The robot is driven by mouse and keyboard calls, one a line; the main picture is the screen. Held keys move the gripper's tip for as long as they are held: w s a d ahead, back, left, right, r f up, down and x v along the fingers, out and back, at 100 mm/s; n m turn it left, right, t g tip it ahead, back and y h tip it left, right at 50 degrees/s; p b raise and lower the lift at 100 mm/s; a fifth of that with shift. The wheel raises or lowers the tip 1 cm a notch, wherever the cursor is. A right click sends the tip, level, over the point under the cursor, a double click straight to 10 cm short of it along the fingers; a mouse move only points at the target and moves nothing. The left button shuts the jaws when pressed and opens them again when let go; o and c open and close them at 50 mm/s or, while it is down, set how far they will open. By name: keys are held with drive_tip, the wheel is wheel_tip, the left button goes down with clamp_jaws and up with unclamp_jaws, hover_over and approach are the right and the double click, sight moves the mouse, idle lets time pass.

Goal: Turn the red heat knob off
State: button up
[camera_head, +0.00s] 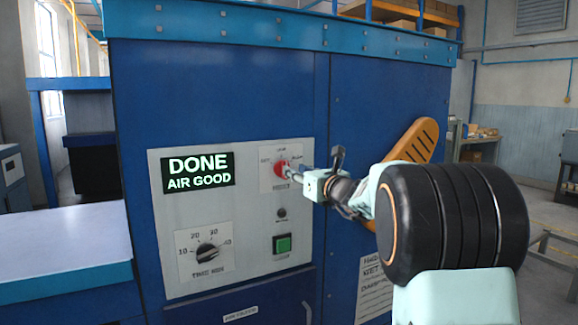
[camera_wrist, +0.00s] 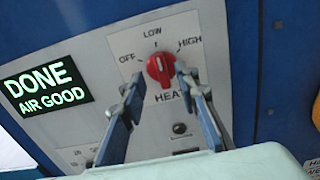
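The red heat knob (camera_wrist: 160,67) sits on a white plate marked OFF, LOW and HIGH. Its pale mark points up, roughly toward LOW. The knob also shows in the head view (camera_head: 281,170), partly covered by a finger. My gripper (camera_wrist: 160,79) is open, with its two fingers spread and nothing held between them. The fingertips are close to the knob, one below left of it and one at its right edge. I cannot tell whether the right finger touches it.
The lit display (camera_head: 198,173) reads DONE AIR GOOD. Below are a black timer dial (camera_head: 207,250), a green button (camera_head: 283,244) and a dark round fitting (camera_head: 281,213). An orange slotted handle (camera_head: 414,143) is behind my arm. A blue-edged table (camera_head: 65,240) stands left.

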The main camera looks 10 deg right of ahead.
sight(278, 169)
drive_tip(key=p+x, duration=0.1)
drive_tip(key=x, duration=0.4)
drive_tip(key=shift+w+a, duration=0.1)
drive_tip(key=shift+w, duration=0.1)
clamp_jaws()
